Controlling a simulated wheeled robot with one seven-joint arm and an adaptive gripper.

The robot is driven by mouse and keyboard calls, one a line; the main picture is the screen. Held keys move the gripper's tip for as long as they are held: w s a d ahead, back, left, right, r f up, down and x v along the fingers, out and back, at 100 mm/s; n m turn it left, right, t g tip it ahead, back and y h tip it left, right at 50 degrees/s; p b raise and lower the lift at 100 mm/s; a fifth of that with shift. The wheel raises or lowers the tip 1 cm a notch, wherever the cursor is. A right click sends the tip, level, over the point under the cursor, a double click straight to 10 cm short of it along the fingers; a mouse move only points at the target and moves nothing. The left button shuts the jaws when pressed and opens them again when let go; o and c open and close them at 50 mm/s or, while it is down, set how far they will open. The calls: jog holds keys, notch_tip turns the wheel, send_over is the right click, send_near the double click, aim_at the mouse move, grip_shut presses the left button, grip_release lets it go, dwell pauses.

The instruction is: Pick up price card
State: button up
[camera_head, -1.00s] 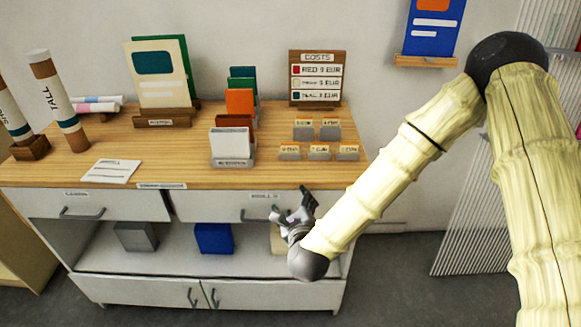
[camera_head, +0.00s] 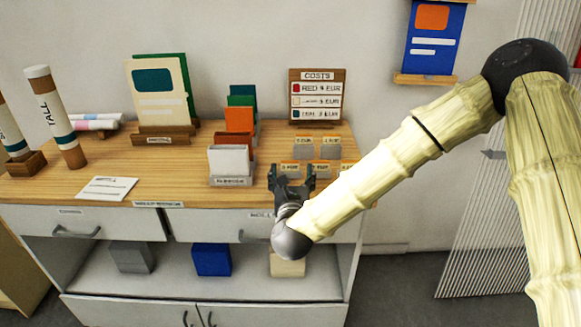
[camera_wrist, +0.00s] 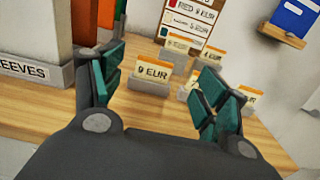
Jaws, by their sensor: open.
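Several small price cards with orange tops stand in grey holders on the wooden counter. The front-left price card (camera_wrist: 153,72) reads "9 EUR" in the wrist view, in its grey holder (camera_wrist: 148,89). My gripper (camera_head: 292,170) is open and empty at the counter's front edge. In the wrist view its green-padded fingers (camera_wrist: 160,90) stand apart on either side of the "9 EUR" card, which is ahead between them. In the head view the gripper partly hides the front row of cards. Further cards (camera_head: 304,139) stand in a back row.
A costs board (camera_head: 317,95) stands behind the cards. Left of the gripper is a sleeves holder (camera_head: 231,181) with upright coloured cards. A paper sheet (camera_head: 107,188) lies further left. A blue wall poster (camera_head: 434,40) hangs at right. Bare counter lies before the cards.

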aim_at(290, 162)
jog(key=shift+w+f, duration=0.15)
jog(key=shift+w, duration=1.2)
jog(key=shift+w+a+f+p, duration=0.1)
jog(key=shift+w+p, duration=0.35)
jog(key=shift+w, duration=0.75)
jog(key=shift+w+a+f+p, duration=0.1)
jog(key=shift+w+p, duration=0.35)
jog(key=shift+w, duration=0.75)
jog(key=c, duration=0.8)
